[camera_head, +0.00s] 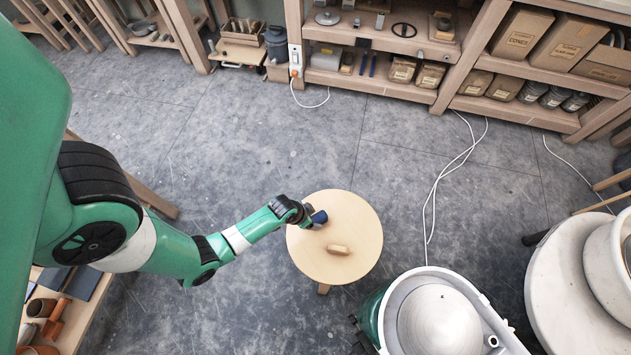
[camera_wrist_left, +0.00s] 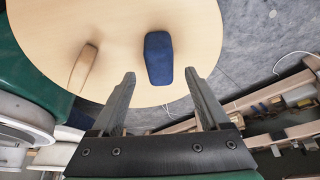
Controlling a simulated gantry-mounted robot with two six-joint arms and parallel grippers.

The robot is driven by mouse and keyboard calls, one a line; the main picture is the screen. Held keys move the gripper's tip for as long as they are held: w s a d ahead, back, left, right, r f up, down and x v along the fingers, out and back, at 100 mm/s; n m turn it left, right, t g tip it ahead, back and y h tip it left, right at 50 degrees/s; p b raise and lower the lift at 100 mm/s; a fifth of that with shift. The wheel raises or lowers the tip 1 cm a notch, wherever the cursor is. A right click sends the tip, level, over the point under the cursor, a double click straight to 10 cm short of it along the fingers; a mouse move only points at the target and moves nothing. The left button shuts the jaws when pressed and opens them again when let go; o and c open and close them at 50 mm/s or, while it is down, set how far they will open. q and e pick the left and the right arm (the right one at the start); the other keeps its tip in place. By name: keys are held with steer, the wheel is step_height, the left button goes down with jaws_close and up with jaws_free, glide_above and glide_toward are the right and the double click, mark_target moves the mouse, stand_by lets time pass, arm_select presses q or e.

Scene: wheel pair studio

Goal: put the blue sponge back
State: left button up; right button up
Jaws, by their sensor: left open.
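The blue sponge (camera_wrist_left: 158,58) lies on the round wooden stool top (camera_wrist_left: 120,20), near its edge, in the left wrist view. In the head view the blue sponge (camera_head: 319,217) shows partly at the left side of the stool top (camera_head: 352,213), beside my left gripper (camera_head: 308,218). My left gripper also shows in the left wrist view (camera_wrist_left: 160,85), with its two fingers apart and nothing between them. The sponge lies just beyond the fingertips. My right gripper is in neither view.
A tan wooden piece (camera_head: 338,249) lies on the stool, apart from the sponge; it also shows in the wrist view (camera_wrist_left: 83,68). A pottery wheel (camera_head: 440,315) stands at the lower right. Shelves (camera_head: 380,85) line the back. Grey floor around the stool is mostly clear, with white cables (camera_head: 437,190).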

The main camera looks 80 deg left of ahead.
arm_select(q)
steer(key=a+p+v, duration=0.1)
steer(key=p+v, duration=0.4)
steer(key=v, duration=0.3)
steer(key=shift+d, duration=0.45)
steer(key=shift+w+r, duration=0.1)
